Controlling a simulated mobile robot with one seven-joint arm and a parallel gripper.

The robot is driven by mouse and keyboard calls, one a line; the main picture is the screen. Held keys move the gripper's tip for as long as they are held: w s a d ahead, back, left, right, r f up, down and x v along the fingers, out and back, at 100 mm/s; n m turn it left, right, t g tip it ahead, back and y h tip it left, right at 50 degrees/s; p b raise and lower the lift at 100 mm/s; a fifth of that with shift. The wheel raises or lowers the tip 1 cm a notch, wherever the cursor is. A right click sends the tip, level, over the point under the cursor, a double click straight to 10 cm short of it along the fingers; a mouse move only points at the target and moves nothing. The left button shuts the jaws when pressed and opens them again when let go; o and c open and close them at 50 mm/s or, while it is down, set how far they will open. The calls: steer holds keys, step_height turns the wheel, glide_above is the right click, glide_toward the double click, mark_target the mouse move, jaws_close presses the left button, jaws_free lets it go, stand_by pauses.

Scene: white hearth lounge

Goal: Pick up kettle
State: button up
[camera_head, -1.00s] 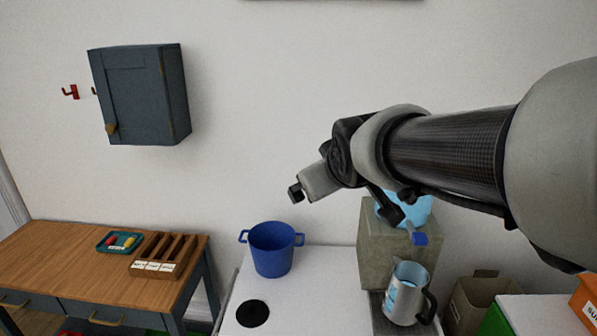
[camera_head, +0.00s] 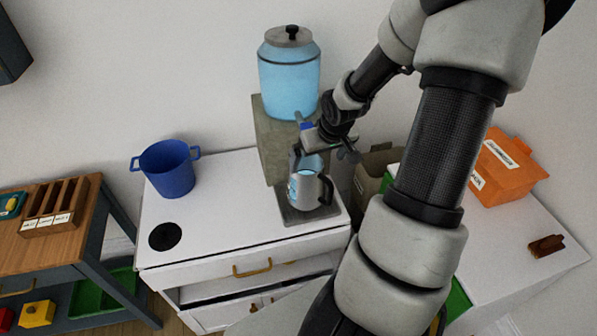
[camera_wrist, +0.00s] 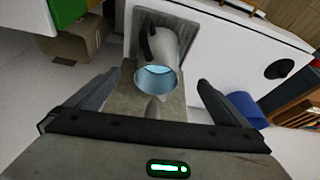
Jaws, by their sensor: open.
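The kettle (camera_head: 306,192) is a grey metal jug with a dark handle on its right side. It stands upright on a grey tray (camera_head: 300,215) on the white cabinet, in front of the water dispenser. In the wrist view the kettle (camera_wrist: 165,47) shows its open top with blue water inside, and its dark handle at the upper left. My gripper (camera_head: 323,156) is above and behind the kettle in the head view, partly covering its rim. In the wrist view my gripper (camera_wrist: 157,82) has its fingers wide apart, one on either side of the kettle's mouth, with nothing held.
The dispenser has a blue tank (camera_head: 289,80) on a stone block (camera_head: 270,140), close to my gripper. A blue pot (camera_head: 168,170) and a black disc (camera_head: 165,236) are at left on the cabinet. A cardboard box (camera_head: 370,170) and orange box (camera_head: 500,170) are at right.

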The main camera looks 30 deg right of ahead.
mark_target(311, 175)
steer(key=b+x, duration=0.2)
steer(key=x, duration=0.9)
steer(key=shift+s+f+b, duration=0.1)
steer(key=shift+f+b, duration=0.05)
steer(key=shift+b, duration=0.25)
steer(key=shift+w+d+x, duration=0.1)
steer(key=shift+w+x, duration=0.1)
steer(key=shift+x, duration=1.35)
steer(key=shift+w+d+x, duration=0.1)
steer(key=shift+w+x, duration=0.05)
steer(key=shift+x, duration=1.35)
steer(key=shift+r, duration=0.2)
steer(key=c, duration=1.7)
steer(key=shift+w+r, duration=0.1)
steer(key=shift+r, duration=0.05)
steer(key=shift+c, duration=0.5)
